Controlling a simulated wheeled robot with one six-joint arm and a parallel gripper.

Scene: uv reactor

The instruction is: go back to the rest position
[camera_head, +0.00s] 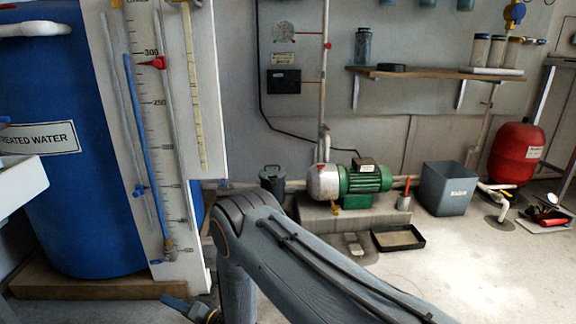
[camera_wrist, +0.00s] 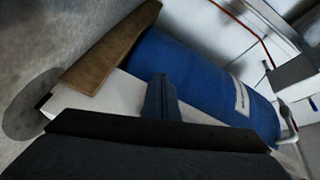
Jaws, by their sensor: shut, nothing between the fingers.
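My gripper (camera_wrist: 161,92) shows in the wrist view as a narrow dark piece standing up from a wide dark bar. Its fingers are together and hold nothing. Behind it in that view is the blue treated water tank (camera_wrist: 205,78), seen tilted. In the head view my arm comes in from the lower right and bends at a joint at the bottom middle.
The blue tank (camera_head: 48,130) stands at the left on a wooden base (camera_head: 95,288), beside a scale board (camera_head: 150,130). A green pump (camera_head: 368,178) sits on a plinth behind my arm. A grey bin (camera_head: 447,188) and red vessel (camera_head: 516,153) stand right. Floor at lower right is clear.

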